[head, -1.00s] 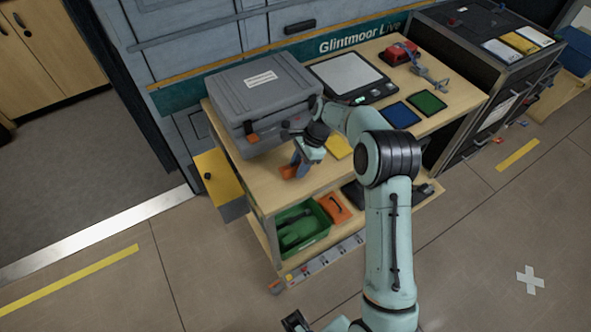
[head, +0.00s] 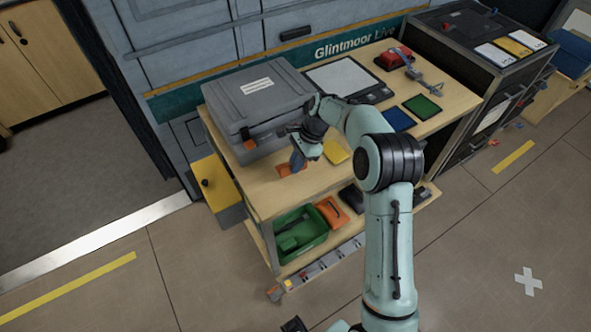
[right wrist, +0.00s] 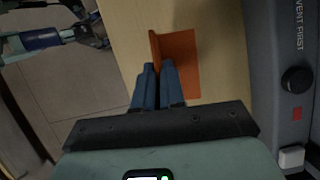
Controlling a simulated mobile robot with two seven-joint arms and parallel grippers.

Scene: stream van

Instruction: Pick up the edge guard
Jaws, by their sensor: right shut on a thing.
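The edge guard is an orange angled piece (right wrist: 181,62) at the edge of the pale wooden cart top in the right wrist view. It shows in the head view as a small orange patch (head: 285,170) in front of the grey case. My right gripper (head: 297,163) points down at it, and its blue fingers (right wrist: 158,75) are shut on the guard's thin raised flange. The fingers hide part of the flange. I cannot tell whether the guard is clear of the cart top. A dark part at the bottom edge of the head view may be my left gripper (head: 294,325); its jaws cannot be made out.
The grey case (head: 258,103) stands close behind the right gripper. A yellow pad (head: 336,152), blue pad (head: 398,119) and green pad (head: 422,106) lie to the right on the cart top (head: 262,187). A green bin (head: 322,237) sits on the lower shelf.

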